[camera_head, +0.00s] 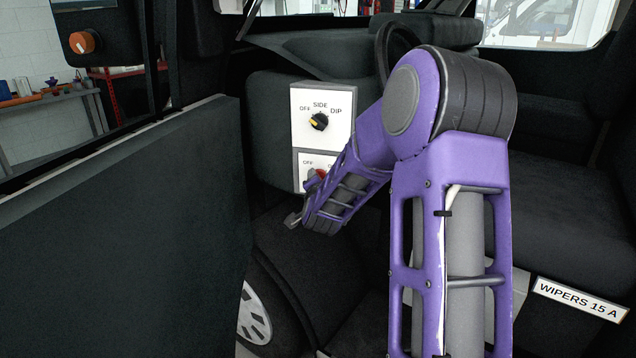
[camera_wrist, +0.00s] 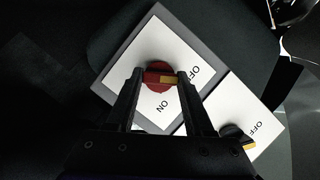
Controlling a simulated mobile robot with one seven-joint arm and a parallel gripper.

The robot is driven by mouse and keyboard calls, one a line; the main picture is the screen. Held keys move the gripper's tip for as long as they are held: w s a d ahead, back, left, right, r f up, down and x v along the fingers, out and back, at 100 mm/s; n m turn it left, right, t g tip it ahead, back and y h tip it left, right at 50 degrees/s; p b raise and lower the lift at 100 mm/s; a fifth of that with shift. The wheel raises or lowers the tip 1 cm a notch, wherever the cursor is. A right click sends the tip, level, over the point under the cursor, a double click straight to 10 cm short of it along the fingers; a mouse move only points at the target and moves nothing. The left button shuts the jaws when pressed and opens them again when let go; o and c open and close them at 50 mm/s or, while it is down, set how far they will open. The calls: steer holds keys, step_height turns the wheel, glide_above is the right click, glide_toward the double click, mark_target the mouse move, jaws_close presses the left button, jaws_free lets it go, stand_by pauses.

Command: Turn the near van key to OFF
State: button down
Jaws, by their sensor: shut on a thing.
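The near key is a red round knob (camera_wrist: 157,67) with a bar handle and a yellow pointer on a white plate (camera_wrist: 121,79) marked OFF and ON. My gripper (camera_wrist: 161,77) is shut on the key's bar, one finger at each end. In the wrist view the yellow end points right, toward the word OFF; ON is below the knob. In the head view the red knob (camera_head: 321,174) shows only in part on the lower panel (camera_head: 309,160). My purple arm hides most of that panel and its ON label.
Above it is a panel with a black knob (camera_head: 319,121) marked OFF, SIDE and DIP. It also shows at the lower right of the wrist view (camera_wrist: 234,136). The open door (camera_head: 120,235) stands left. A steering wheel (camera_head: 397,42) and a label WIPERS 15 A (camera_head: 580,299) are right.

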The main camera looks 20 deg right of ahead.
steer(key=shift+n+g, duration=0.3)
steer(key=shift+n, duration=0.4)
steer(key=shift+c, duration=1.4)
jaws_free()
steer(key=v, duration=1.7)
steer(key=shift+a+p, duration=0.3)
steer(key=shift+p, duration=0.1)
steer(key=shift+s, duration=0.1)
